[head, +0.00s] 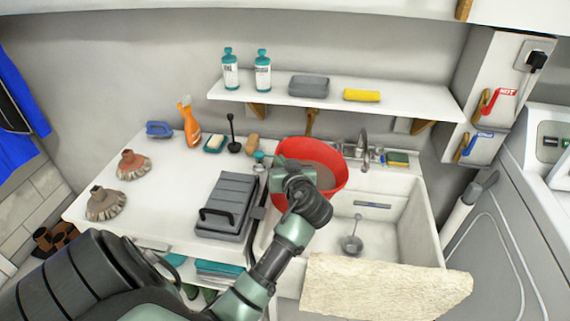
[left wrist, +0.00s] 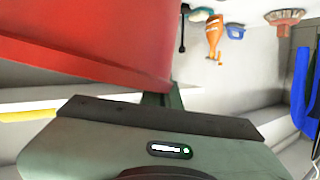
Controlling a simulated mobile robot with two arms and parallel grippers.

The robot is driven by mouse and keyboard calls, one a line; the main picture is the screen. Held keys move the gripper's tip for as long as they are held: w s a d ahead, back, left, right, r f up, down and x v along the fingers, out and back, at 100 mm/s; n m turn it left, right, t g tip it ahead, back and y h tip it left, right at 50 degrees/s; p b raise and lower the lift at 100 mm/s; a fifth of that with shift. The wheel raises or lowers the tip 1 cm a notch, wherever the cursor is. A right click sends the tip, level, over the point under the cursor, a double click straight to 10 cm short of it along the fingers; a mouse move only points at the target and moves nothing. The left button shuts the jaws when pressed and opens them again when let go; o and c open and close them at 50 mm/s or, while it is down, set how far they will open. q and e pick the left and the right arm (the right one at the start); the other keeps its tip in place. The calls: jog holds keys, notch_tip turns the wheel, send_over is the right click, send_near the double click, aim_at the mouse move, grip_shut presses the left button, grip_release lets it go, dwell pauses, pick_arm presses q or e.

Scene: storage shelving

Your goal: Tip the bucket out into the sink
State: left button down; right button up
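The red bucket (head: 338,173) is at the back left of the white sink (head: 405,238), with its mouth facing up and a grey-brown content (head: 318,172) inside. My left gripper (head: 290,172) is at the bucket's near left rim and covers part of it. In the left wrist view the bucket's red wall (left wrist: 90,40) fills the upper left, right against the gripper's finger (left wrist: 160,97). The gripper looks shut on the rim, though the far finger is hidden. Whether the bucket's base touches anything is hidden. My right gripper is not in view.
A grey case (head: 228,200) stands on the counter left of the sink. A faucet (head: 364,145) rises behind the basin. A cream towel (head: 380,288) hangs over the sink's front. A strainer (head: 352,243) lies in the basin. A shelf (head: 330,98) with bottles runs above.

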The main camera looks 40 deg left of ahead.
pick_arm(q)
jog(key=r+m+y+p, duration=0.2)
jog(key=r+m, duration=0.1)
jog(key=r+m+y+p, duration=0.1)
jog(key=r+m, duration=0.1)
jog(key=shift+s+a+r+t+y+p, duration=0.15)
jog(key=shift+a+r+t+y+p, duration=0.05)
jog(key=shift+a+t+y+p, duration=0.2)
jog(key=w+d+f+m+t+b, duration=0.2)
jog(key=w+d+m+t+b, duration=0.1)
jog(key=w+d+m+b, duration=0.1)
jog(key=w+d+f+m+t+y+b, duration=0.1)
jog(key=w+d+f+m+t+b, duration=0.1)
jog(key=d+m, duration=0.5)
jog(key=shift+w+d+m+t+b, duration=0.3)
jog(key=shift+w+d+t+b, duration=0.2)
jog(key=shift+w+d+b, duration=0.5)
jog(key=shift+y, duration=0.3)
dwell(1.6)
